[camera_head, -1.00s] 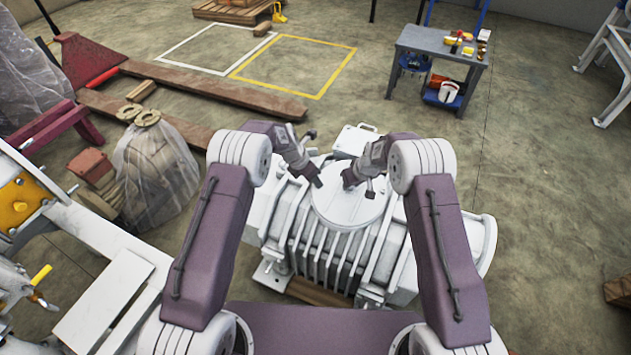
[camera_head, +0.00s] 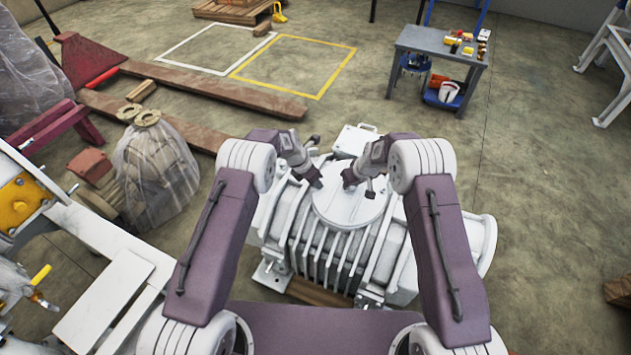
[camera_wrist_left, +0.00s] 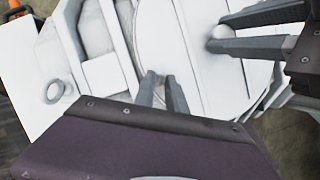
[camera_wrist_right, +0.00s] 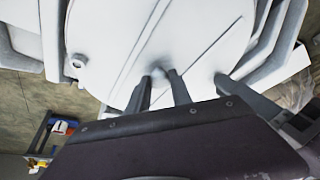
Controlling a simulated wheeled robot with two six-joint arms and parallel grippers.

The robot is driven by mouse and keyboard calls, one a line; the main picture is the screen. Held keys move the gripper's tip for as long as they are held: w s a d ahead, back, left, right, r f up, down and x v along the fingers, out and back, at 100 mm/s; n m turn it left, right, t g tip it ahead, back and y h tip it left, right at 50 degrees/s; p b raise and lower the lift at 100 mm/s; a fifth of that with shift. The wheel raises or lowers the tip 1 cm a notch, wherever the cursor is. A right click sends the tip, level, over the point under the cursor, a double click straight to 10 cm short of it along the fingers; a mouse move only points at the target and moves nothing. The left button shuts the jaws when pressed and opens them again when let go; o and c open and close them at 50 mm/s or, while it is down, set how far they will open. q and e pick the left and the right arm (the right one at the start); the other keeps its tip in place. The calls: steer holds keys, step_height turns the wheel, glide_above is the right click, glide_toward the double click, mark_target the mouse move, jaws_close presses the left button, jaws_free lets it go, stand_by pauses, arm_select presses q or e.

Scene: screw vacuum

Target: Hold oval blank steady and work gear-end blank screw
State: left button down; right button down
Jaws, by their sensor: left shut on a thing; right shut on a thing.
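The oval blank (camera_head: 352,212) is a large pale disc lying flat on top of the ribbed white vacuum pump (camera_head: 325,255). My left gripper (camera_head: 319,184) reaches down to the disc's left rim. In the left wrist view its fingers (camera_wrist_left: 160,78) close on a small pale piece (camera_wrist_left: 158,72), apparently the gear-end blank screw; the fingers mostly hide it. My right gripper (camera_head: 349,184) is shut on a rounded white knob on the disc, seen in the left wrist view (camera_wrist_left: 221,34). Its fingers also show in the right wrist view (camera_wrist_right: 160,76).
A grey table (camera_head: 440,45) with small items stands at the back right. Open floor surrounds the pump's right side.

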arm_select(q)
steer(key=shift+w+m+g+h, duration=0.1)
steer(key=shift+m+g+h, duration=0.3)
steer(key=shift+m, duration=1.05)
steer(key=shift+w+m+g+h, duration=0.15)
steer(key=shift+m+g, duration=0.45)
steer(key=shift+m, duration=0.85)
steer(key=c, duration=1.3)
jaws_free()
steer(key=shift+s, duration=0.1)
steer(key=shift+c, duration=0.2)
steer(key=v, duration=1.2)
